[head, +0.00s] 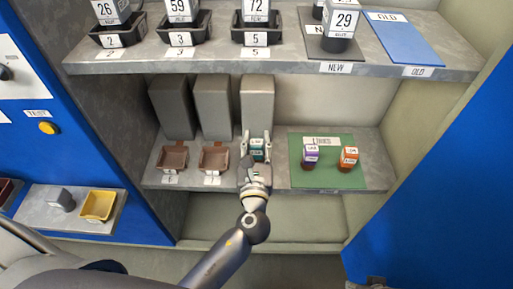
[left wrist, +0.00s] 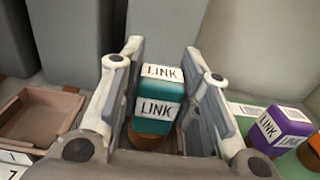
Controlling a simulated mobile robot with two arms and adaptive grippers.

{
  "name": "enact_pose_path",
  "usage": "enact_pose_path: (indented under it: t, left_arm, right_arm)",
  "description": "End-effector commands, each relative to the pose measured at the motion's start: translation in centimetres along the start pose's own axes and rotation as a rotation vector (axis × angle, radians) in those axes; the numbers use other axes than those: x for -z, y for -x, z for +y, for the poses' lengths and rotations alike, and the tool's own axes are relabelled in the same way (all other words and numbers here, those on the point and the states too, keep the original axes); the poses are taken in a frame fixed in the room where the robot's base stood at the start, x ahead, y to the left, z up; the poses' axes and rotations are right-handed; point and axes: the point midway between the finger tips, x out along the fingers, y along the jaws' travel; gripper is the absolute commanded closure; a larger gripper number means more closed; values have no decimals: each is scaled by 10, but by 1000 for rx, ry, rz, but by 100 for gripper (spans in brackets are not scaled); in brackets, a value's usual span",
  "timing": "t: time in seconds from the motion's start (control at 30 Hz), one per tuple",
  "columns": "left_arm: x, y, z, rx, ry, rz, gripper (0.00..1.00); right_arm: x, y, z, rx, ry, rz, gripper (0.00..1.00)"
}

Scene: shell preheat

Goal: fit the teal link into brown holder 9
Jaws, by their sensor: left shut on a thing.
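The teal link (head: 257,153) is a small teal block with white LINK labels, upright on the lower shelf side. It also shows in the left wrist view (left wrist: 158,104), with a brown-orange base below it. My left gripper (head: 256,140) has its fingers on both sides of the link and is shut on it. Brown holder 9 cannot be made out; the gripper and link cover the place right of the two visible brown holders. Those are a left holder (head: 172,158) and a middle holder (head: 213,160), both empty. My right gripper is not in view.
Tall grey blocks (head: 212,107) stand behind the holders. On the right, a green mat (head: 325,182) bears a purple block (head: 311,153) and an orange block (head: 348,156). The upper shelf (head: 290,66) overhangs, with black trays and numbered items.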

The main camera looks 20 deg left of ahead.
Motion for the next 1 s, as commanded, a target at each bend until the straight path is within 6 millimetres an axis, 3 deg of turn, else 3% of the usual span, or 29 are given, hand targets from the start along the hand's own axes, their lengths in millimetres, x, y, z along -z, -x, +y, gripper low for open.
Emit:
enact_pose_path:
  t: [0.2,0.9,0.93,1.0]
  left_arm:
    - [10,0,0,0,1,-1,98]
    - [16,0,0,0,1,-1,98]
    - [16,0,0,0,1,0,66]
    - [16,0,0,0,1,0,57]
  right_arm:
    - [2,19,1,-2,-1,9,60]
    - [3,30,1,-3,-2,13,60]
    - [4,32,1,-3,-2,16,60]
    - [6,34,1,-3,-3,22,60]
